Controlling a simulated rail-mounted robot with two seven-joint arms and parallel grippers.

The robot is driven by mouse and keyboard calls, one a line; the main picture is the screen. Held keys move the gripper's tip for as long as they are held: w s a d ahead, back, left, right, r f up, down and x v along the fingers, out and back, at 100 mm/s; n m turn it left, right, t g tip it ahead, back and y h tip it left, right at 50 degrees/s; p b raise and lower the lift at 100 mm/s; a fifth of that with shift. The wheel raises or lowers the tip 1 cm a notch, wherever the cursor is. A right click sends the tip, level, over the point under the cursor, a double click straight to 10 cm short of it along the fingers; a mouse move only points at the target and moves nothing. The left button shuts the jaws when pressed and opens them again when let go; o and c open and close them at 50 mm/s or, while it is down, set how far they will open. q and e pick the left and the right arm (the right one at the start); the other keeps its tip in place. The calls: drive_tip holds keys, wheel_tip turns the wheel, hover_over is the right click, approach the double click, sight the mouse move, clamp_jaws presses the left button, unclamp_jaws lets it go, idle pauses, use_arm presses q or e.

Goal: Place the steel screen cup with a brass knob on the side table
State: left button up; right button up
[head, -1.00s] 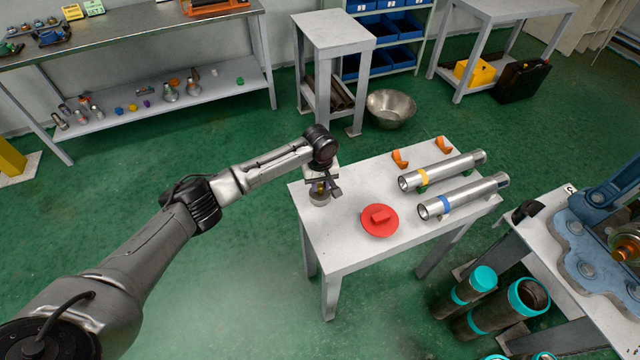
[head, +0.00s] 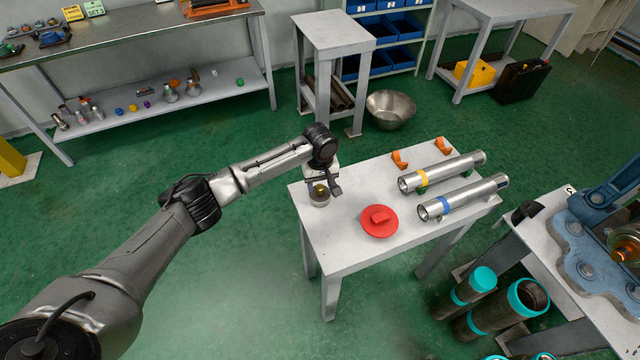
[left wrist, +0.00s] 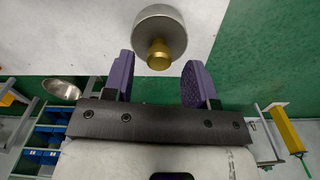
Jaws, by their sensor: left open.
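The steel screen cup (head: 320,200) stands upright on the left part of the white side table (head: 345,250), near its left edge. In the left wrist view the round steel cup (left wrist: 160,27) shows with its brass knob (left wrist: 158,56) towards the gripper. My left gripper (head: 322,184) is just above the cup in the head view. Its two purple fingers (left wrist: 158,78) are spread apart, with the knob beyond and between their tips and a gap on either side. It holds nothing. My right gripper is not in view.
A red disc with a block handle (head: 380,221) lies right of the cup. Two steel pipes (head: 442,172) and two orange blocks (head: 400,159) are on the same table. The table's front middle is clear.

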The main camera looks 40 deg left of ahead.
sight(320, 187)
use_arm(q)
wheel_tip(320, 187, up, 10)
drive_tip(key=p, duration=0.3)
drive_tip(key=s+d+f+m, duration=0.3)
drive_tip(key=s+d+f, duration=0.1)
drive_tip(key=s+d, duration=0.1)
drive_tip(key=s+d+f+m+t+h, duration=0.1)
drive_tip(key=s+d+f+m, duration=0.2)
drive_tip(key=s+d+f, duration=0.2)
drive_tip(key=s+d+f+m, duration=0.3)
drive_tip(key=s+d+f, duration=0.2)
drive_tip(key=s+d, duration=0.1)
drive_tip(key=shift+s+d, duration=0.3)
drive_tip(key=shift+s, duration=0.2)
drive_tip(key=s+a+r+m+t, duration=0.1)
drive_tip(key=s+r+m+t, duration=0.1)
drive_tip(key=s, duration=1.8)
drive_tip(key=shift+s+a+r+m+t+y, duration=0.2)
drive_tip(key=shift+s+a+m+t+y, duration=0.15)
drive_tip(key=shift+m, duration=0.45)
drive_tip(key=shift+w+d, duration=0.1)
drive_tip(key=shift+w, duration=0.05)
